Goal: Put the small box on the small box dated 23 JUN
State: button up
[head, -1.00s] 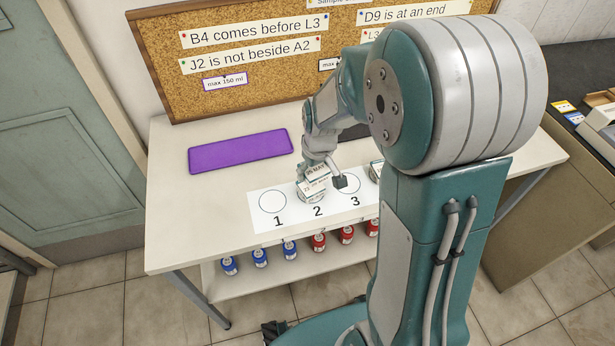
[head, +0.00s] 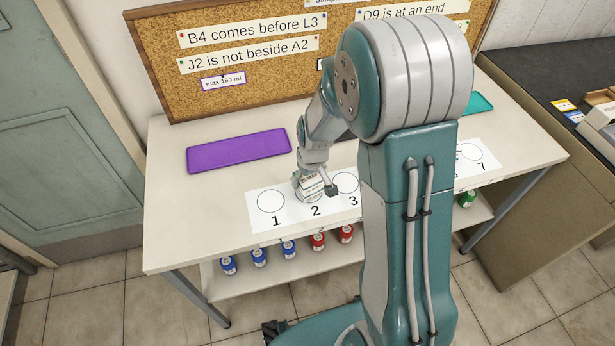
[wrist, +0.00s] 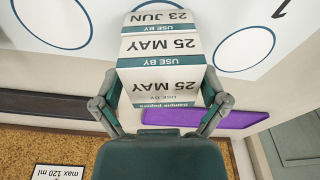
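A small white box with teal edges, dated 25 MAY (wrist: 160,78), fills the middle of the wrist view. It also shows in the head view (head: 311,183). My gripper (wrist: 165,95) has a finger on each side of it and is shut on it. The box dated 23 JUN (wrist: 158,18) shows just beyond its edge in the wrist view, partly hidden. In the head view this lower box (head: 307,196) is on circle 2, right under the held box. The two look in contact, but I cannot tell if a thin gap is left.
A numbered white strip (head: 262,222) with circles lies on the bench. Circles 1 and 3 look empty; my arm hides the middle. A purple mat (head: 238,151) lies behind left, a teal one (head: 480,103) behind right. A corkboard (head: 215,104) stands at the back.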

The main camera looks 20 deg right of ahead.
aim_at(312, 181)
dwell(0.3)
notch_tip(312, 181, up, 12)
jog(key=s, duration=0.2)
jog(key=s+r+m+t, duration=0.1)
jog(key=s+r+t, duration=0.1)
jog(key=s+r, duration=0.4)
jog(key=s+r+m+t, duration=0.1)
jog(key=s+r, duration=0.5)
jog(key=s, duration=0.7)
jog(key=shift+r+m+t, duration=0.4)
jog(key=shift+m, duration=0.1)
